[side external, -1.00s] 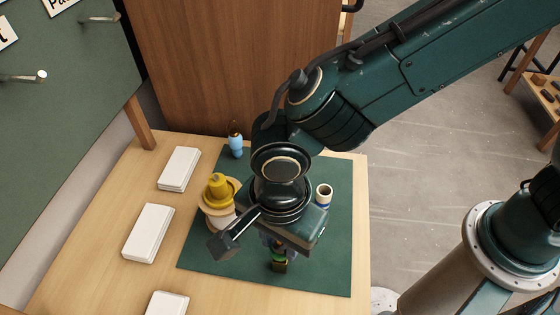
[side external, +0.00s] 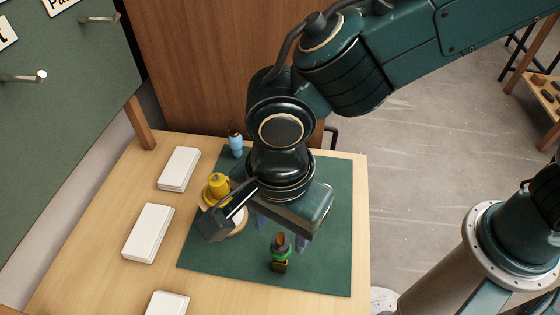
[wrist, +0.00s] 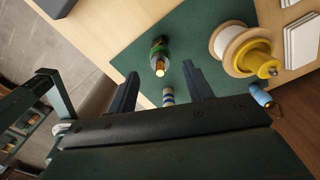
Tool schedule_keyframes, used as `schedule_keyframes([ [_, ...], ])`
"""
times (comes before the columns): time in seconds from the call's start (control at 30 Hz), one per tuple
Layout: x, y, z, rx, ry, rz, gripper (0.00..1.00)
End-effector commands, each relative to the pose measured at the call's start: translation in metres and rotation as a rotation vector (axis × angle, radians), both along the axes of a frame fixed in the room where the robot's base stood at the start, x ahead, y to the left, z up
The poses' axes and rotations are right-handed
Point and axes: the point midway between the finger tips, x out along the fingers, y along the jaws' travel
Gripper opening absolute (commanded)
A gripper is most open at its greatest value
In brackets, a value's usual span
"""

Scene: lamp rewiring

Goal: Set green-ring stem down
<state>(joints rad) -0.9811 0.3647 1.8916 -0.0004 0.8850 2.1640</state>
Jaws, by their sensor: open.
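The green-ring stem (side external: 280,254), dark with a bright green band and a brownish top, stands upright on the green mat (side external: 325,270) near its front edge. It also shows in the wrist view (wrist: 159,58), just beyond the fingertips. My gripper (side external: 280,231) is open and empty, above and behind the stem, with its fingers apart and clear of it. In the wrist view both fingers (wrist: 160,70) are spread wide with nothing held between them.
A light blue part (side external: 236,143) stands behind. A blue-banded part (wrist: 168,97) shows between the fingers. White blocks (side external: 148,233) lie left of the mat.

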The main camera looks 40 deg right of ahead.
Motion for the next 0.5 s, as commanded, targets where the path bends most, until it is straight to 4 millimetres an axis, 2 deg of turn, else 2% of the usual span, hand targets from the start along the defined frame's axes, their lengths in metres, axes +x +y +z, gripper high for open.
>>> schedule_keyframes([
  [0.1,0.0,0.0,0.022,0.004,-0.003,0.0,0.51],
  [0.3,0.0,0.0,0.052,0.003,-0.003,0.0,0.51],
  [0.5,0.0,0.0,0.071,0.001,-0.002,0.0,0.51],
])
